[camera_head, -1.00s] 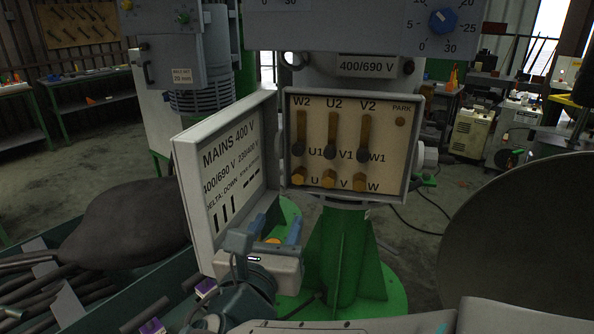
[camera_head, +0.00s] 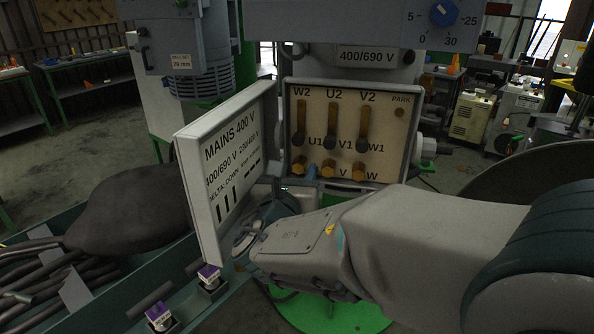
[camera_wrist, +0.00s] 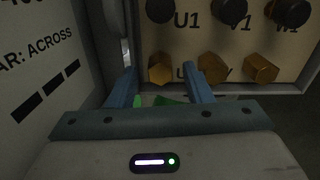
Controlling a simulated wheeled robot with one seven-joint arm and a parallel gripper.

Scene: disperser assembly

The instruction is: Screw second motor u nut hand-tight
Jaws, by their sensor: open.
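The terminal board (camera_head: 320,104) faces me in the open box. Brass hex nuts sit in its bottom row. The U nut (camera_head: 299,167) is at the left of that row. In the wrist view the U nut (camera_wrist: 161,69) appears between the tips of my open gripper (camera_wrist: 162,72), with gaps on both sides. The right finger partly covers the U label. I cannot tell how far the fingertips reach over the nut. In the head view my wrist and arm hide the area below the board, and the fingers are hard to make out.
The open box door (camera_head: 228,165) stands close to my gripper's left. The V nut (camera_wrist: 214,67) and W nut (camera_wrist: 260,68) are to the right of the U nut. Dark studs with brass links (camera_head: 332,120) fill the upper rows. A cable trough (camera_head: 70,262) lies at lower left.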

